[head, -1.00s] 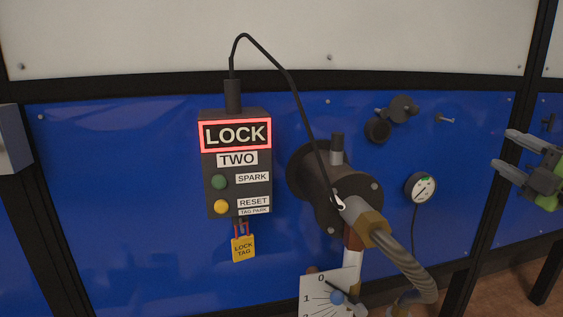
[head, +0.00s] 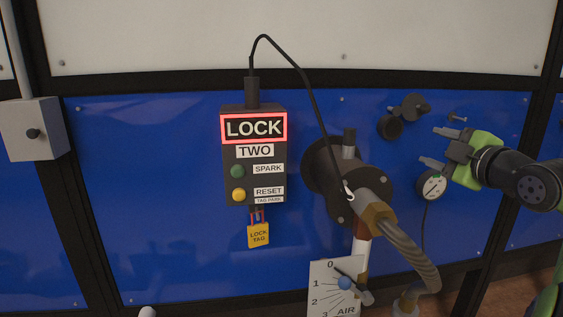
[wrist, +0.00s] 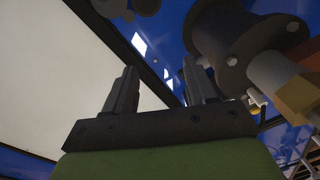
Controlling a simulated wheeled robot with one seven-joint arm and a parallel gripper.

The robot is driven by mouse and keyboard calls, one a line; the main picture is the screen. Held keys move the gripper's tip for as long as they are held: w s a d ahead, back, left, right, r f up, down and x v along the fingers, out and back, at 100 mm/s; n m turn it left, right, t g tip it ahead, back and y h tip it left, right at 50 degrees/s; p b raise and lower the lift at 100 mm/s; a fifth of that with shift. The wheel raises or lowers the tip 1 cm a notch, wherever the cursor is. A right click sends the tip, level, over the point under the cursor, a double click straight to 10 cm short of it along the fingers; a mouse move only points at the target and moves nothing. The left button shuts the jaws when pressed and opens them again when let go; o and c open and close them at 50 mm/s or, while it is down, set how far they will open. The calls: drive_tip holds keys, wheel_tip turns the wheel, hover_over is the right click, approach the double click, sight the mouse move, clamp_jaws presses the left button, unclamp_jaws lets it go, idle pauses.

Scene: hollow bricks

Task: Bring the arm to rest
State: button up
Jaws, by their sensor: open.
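My gripper (head: 437,147) is at the right of the head view, its two grey fingers apart and pointing left, with nothing between them. Its green body and my dark arm reach in from the right edge. The fingers are in front of the blue panel, near the gauge and the dark knobs in the picture. In the wrist view my gripper (wrist: 157,88) also shows two separate fingers with an empty gap. Whether the fingers touch anything on the panel cannot be told, but no contact shows.
A control box (head: 253,160) with a lit LOCK sign carries a yellow lock tag (head: 258,236). A flanged burner (head: 325,180) with a hose stands mid-panel. A gauge (head: 431,186), dark knobs (head: 390,126), an AIR dial plate (head: 322,287) and a grey box (head: 35,130) are around.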

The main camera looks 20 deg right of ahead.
drive_tip(key=w+a+f+m, duration=0.1)
drive_tip(key=a, duration=0.2)
drive_tip(key=a+f+m+g, duration=0.1)
drive_tip(key=a, duration=0.3)
drive_tip(key=w+a+f+g, duration=0.1)
drive_tip(key=a, duration=0.3)
drive_tip(key=shift+w+m, duration=0.3)
drive_tip(key=shift+m, duration=0.1)
drive_tip(key=s+a+f+m+g+y, duration=0.1)
drive_tip(key=s+a+f+m+g, duration=0.15)
drive_tip(key=a, duration=0.35)
drive_tip(key=s+a+f+m+g, duration=0.1)
drive_tip(key=s+a+f, duration=0.1)
drive_tip(key=a+f, duration=0.3)
drive_tip(key=s+a+f+m+g, duration=0.3)
drive_tip(key=s+a+f, duration=0.2)
drive_tip(key=s+f, duration=0.4)
drive_tip(key=s+a+f+m+g, duration=0.35)
drive_tip(key=s+f, duration=0.25)
drive_tip(key=s, duration=0.5)
wheel_tip(320, 180, up, 15)
drive_tip(key=s+p, duration=0.1)
drive_tip(key=p, duration=1.5)
drive_tip(key=shift+s+p, duration=0.15)
drive_tip(key=shift+p, duration=0.2)
